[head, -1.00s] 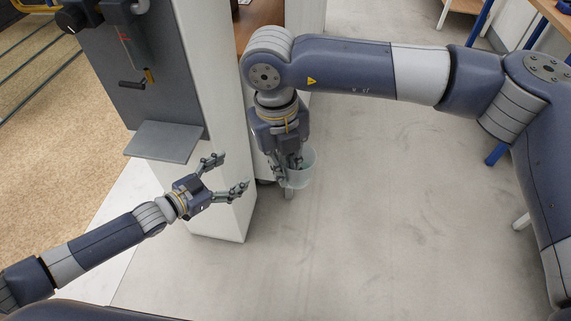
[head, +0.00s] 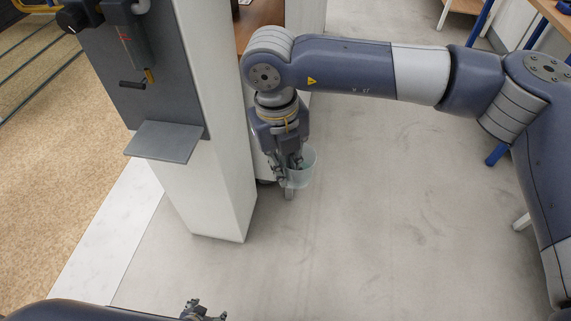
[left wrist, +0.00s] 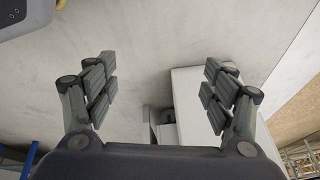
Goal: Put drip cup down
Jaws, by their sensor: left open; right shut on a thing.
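The drip cup (head: 302,171) is a pale translucent cup in the head view, hanging in the air in front of the white pillar's right side. My right gripper (head: 289,172) points down and is shut on it, with its fingers at the cup's left side. The floor shows beneath the cup. My left gripper (head: 203,310) is mostly cut off at the bottom edge of the head view. In the left wrist view its two fingers (left wrist: 159,66) are wide apart, with nothing between them.
A grey shelf (head: 165,141) sticks out from a dark panel (head: 157,96) on the white pillar (head: 215,205); its top is bare. A small crank (head: 132,85) is above it. A brown surface (head: 262,20) lies behind the pillar. The grey floor (head: 400,220) on the right is open.

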